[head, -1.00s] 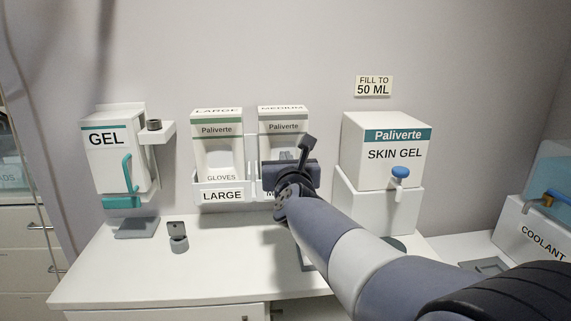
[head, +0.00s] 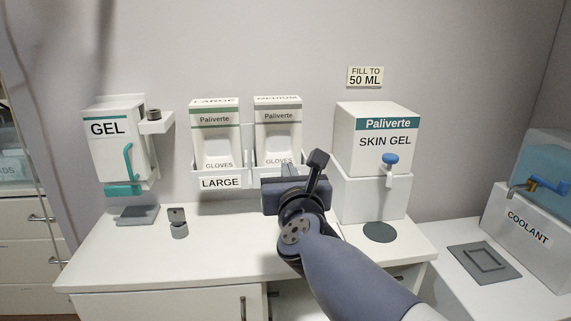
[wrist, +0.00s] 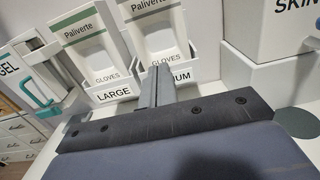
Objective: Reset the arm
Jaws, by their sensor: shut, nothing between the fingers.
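My gripper (head: 289,170) is in front of the medium glove box, above the white counter, with its arm reaching up from the bottom right. The fingers are shut and hold nothing. In the head view the wrist partly hides the medium holder's label.
Behind my gripper are the large glove box (head: 214,134) and medium glove box (head: 278,128). A gel dispenser (head: 117,148) hangs at left. The skin gel box (head: 376,150) and coolant unit (head: 527,225) stand at right. The counter (head: 160,262) has clear room at front left.

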